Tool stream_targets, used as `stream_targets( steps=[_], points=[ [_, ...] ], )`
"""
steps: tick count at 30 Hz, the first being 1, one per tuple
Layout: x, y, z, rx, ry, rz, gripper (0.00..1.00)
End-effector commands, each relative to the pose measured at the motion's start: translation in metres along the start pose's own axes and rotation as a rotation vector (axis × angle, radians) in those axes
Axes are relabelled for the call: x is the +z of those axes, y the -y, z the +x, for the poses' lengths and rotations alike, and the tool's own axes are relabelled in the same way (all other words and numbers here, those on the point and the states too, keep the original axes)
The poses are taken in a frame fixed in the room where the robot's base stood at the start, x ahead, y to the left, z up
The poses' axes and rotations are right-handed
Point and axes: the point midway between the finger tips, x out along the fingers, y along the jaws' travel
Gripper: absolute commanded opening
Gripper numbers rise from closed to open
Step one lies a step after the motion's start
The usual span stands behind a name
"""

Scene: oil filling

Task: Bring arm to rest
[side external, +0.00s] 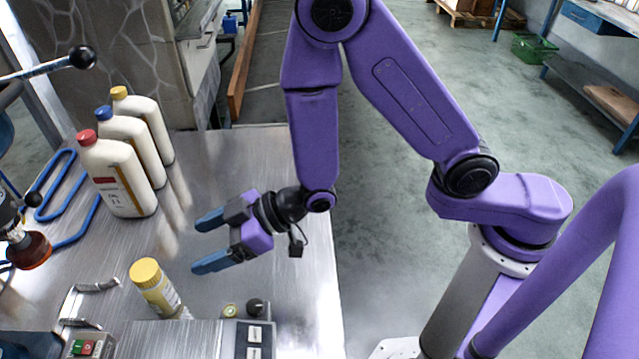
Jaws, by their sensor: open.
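My gripper (209,243) is at the end of my purple arm, over the right part of the metal table (245,170). Its two blue fingers point left and are spread apart, with nothing between them. The fingers are clear of the bottles and of the yellow-capped container.
Three white bottles with red (118,180), blue (135,145) and yellow (148,120) caps stand at the back left. A yellow-capped container (158,287) stands in front. A machine with black-knobbed levers (82,57) is at the left edge. Open floor (385,260) lies right of the table.

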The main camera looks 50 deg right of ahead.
Motion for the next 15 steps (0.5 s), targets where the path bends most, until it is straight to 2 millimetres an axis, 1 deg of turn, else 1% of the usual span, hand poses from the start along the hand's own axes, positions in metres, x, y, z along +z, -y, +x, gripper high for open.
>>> stream_targets(
  steps=[5,8,11,15],
  points=[
    [0.002,-0.012,-0.015,-0.014,0.117,-0.022,0.79],
    [0.005,-0.017,-0.028,-0.022,0.195,-0.034,0.79],
    [0.01,-0.022,-0.045,-0.029,0.275,-0.046,0.79],
    [0.017,-0.027,-0.074,-0.04,0.385,-0.062,0.79]
  ],
)
